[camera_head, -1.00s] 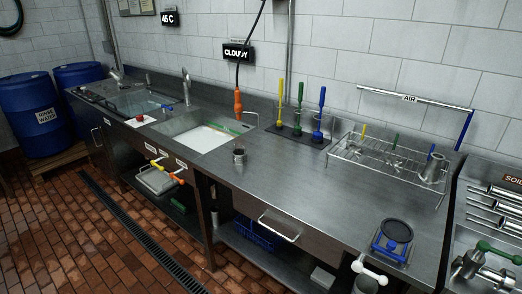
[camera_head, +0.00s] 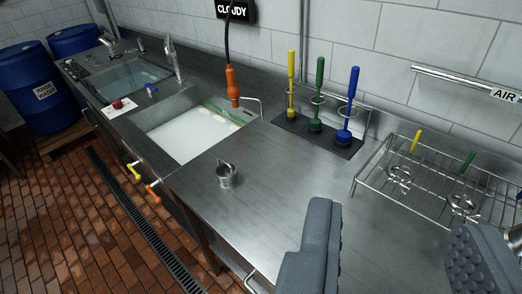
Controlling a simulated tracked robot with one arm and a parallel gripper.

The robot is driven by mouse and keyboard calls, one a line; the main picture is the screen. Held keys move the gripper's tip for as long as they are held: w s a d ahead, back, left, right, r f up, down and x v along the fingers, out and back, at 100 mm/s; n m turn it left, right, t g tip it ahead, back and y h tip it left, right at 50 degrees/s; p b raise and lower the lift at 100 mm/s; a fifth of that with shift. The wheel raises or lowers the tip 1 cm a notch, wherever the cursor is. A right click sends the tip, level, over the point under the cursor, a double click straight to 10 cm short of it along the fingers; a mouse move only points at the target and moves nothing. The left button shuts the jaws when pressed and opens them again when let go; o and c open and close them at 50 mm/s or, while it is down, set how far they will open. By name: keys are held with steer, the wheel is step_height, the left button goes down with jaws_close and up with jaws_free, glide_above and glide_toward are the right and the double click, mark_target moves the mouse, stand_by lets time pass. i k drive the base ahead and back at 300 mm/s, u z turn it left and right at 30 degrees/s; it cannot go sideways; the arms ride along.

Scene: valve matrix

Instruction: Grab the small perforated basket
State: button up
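The small perforated basket (camera_head: 227,176) is a little metal cup with a raised handle. It stands upright on the steel counter (camera_head: 275,178), just right of the near end of the sink. My gripper (camera_head: 395,235) shows at the lower right as two grey padded fingers, spread wide apart with only bare counter between them. It is open and empty. The basket is apart from the fingers, to the left of and beyond the left finger.
A sink with whitish water (camera_head: 192,132) lies left of the basket, with an orange hanging nozzle (camera_head: 232,86) behind it. Yellow, green and blue brushes (camera_head: 316,122) stand in a rack at the back. A wire rack (camera_head: 425,185) stands at right. The counter around the basket is clear.

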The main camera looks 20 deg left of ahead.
mark_target(226, 172)
steer(key=z, duration=0.05)
steer(key=i, duration=0.9)
steer(key=z, duration=0.1)
